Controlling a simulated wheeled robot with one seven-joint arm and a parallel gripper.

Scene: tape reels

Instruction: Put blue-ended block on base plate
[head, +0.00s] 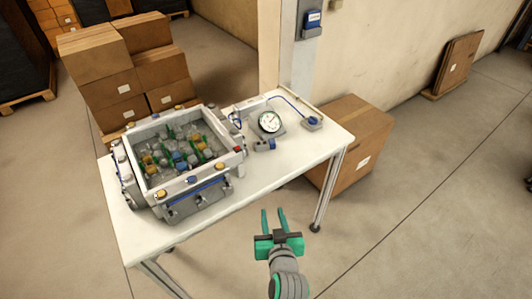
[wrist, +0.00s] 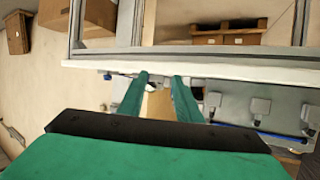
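Another blue-topped grey block (head: 312,123) sits at the right, joined to a blue cord. A thin pale plate (head: 290,106) seems to lie under the gauge and cord; I cannot tell for sure that it is the base plate. My green gripper (head: 273,212) is open and empty, in front of the table's front edge and apart from these things. Its two fingers also show in the wrist view (wrist: 159,78), with a gap between them.
A grey bin (head: 190,190) full of small coloured and clear parts takes up the table's left side. The white table (head: 262,175) is bare along its front right. Cardboard boxes (head: 350,135) stand behind it at the right and others (head: 120,85) at the left.

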